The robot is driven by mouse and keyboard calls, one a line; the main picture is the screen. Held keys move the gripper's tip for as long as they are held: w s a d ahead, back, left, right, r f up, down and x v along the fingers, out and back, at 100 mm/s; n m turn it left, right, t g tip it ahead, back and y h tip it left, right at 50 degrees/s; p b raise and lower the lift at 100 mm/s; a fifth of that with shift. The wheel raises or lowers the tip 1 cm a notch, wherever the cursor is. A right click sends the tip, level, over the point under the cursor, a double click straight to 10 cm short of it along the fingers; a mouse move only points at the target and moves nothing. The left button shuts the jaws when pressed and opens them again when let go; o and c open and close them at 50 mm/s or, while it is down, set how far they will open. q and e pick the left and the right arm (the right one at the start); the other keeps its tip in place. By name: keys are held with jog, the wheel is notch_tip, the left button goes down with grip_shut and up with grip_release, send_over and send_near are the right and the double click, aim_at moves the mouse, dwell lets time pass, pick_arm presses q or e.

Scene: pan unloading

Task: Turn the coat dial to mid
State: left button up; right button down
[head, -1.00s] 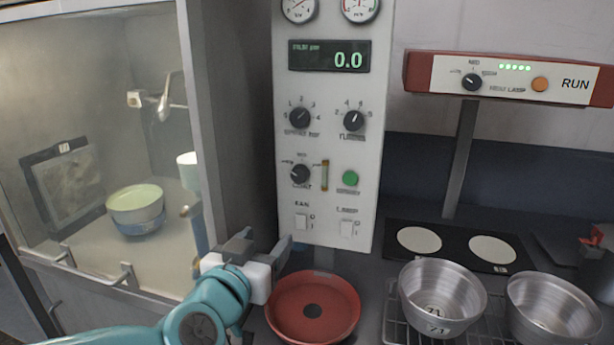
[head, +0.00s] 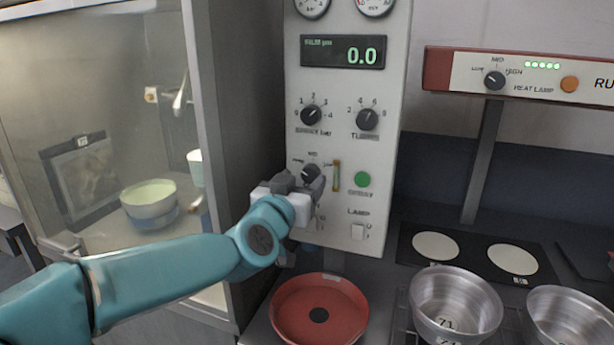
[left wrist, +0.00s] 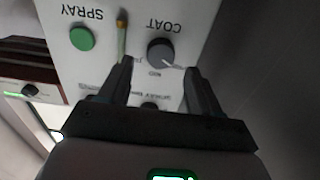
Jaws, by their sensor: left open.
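The coat dial (head: 311,171) is a dark round knob low on the pale control panel. In the left wrist view the knob (left wrist: 160,51) shows upside down with its COAT label, and its white pointer sits off to one side of the MID mark. My left gripper (head: 302,184) is in front of the panel at the dial, hiding part of its surroundings. In the left wrist view its fingers (left wrist: 158,76) are open, one on either side of the knob's line; I cannot tell whether they touch it. My right gripper is not in view.
The green button (head: 362,179) and the lamp switch (head: 358,231) are close to the right of the gripper. Two more dials sit above. A red pan (head: 285,322) lies below, and metal bowls (head: 455,300) stand at the right. A glass booth (head: 200,120) is at the left.

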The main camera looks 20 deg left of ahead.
aim_at(310, 175)
pick_arm(q)
jog(key=w, duration=0.2)
jog(key=shift+w+f, duration=0.1)
jog(key=shift+w, duration=0.4)
jog(key=c, duration=1)
jog(key=shift+w+r+m+p, duration=0.1)
jog(key=shift+r+m+p, duration=0.1)
jog(key=shift+m+p, duration=0.75)
jog(key=m+p, duration=0.3)
jog(key=shift+d, duration=0.15)
jog(key=m+p, duration=0.2)
jog(key=m, duration=0.1)
jog(key=shift+f+m, duration=0.1)
jog(key=shift+m, duration=0.25)
jog(key=shift+f+m+p, duration=0.1)
jog(key=shift+m+p, duration=0.4)
jog(key=shift+m, duration=1)
